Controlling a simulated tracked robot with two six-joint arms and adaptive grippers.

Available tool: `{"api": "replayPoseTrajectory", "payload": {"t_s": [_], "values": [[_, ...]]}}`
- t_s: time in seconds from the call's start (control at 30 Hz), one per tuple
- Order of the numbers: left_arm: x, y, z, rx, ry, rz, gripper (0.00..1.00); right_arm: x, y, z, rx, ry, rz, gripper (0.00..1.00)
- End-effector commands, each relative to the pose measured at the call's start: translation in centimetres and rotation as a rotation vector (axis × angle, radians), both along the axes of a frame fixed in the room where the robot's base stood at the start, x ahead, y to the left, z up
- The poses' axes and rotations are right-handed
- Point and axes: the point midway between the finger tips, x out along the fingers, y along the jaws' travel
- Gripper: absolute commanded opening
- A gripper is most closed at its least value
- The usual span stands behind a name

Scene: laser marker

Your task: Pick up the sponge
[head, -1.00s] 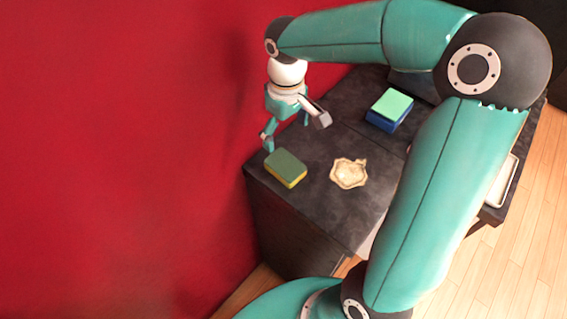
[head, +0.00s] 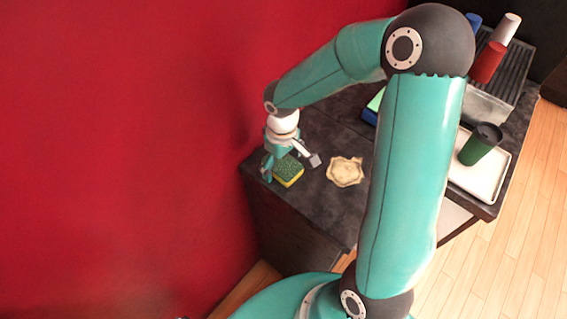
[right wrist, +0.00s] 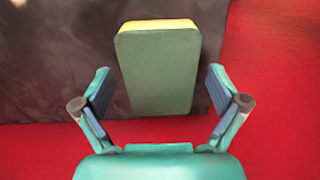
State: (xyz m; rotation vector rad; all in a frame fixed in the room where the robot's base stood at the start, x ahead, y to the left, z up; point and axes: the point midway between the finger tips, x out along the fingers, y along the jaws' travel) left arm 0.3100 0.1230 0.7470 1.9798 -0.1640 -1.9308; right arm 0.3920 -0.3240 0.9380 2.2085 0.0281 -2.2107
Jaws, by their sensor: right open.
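The sponge (head: 288,172), yellow with a green top, lies on the dark counter near its left corner. In the right wrist view the sponge (right wrist: 158,70) lies between and ahead of the two fingers, with a gap on each side. My right gripper (head: 291,168) is open and empty, right at the sponge, its fingers to either side of it in the head view. It also shows in the right wrist view (right wrist: 159,105). Whether the fingers are level with the sponge is hard to tell. My left gripper is not in view.
A cream, wavy-edged patch (head: 345,171) is right of the sponge. A blue and green block (head: 375,105) is partly hidden behind my arm. A red wall (head: 120,150) borders the counter.

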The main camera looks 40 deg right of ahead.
Motion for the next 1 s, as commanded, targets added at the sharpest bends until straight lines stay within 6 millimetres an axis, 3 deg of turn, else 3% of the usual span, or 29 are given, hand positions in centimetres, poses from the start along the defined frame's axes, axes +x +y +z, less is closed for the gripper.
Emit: {"api": "replayPoseTrajectory", "payload": {"t_s": [0.13, 0.4, 0.8, 1.0], "values": [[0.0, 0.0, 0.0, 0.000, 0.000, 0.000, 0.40, 0.0, 0.0, 0.0, 0.000, 0.000, 0.000, 0.97], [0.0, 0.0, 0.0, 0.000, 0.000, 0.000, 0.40, 0.0, 0.0, 0.0, 0.000, 0.000, 0.000, 0.55], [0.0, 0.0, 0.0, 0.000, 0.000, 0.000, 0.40, 0.0, 0.0, 0.1, -0.001, 0.000, -0.001, 0.55], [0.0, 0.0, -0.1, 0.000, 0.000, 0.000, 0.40, 0.1, -0.1, 1.2, -0.002, -0.003, -0.003, 0.55]]}}
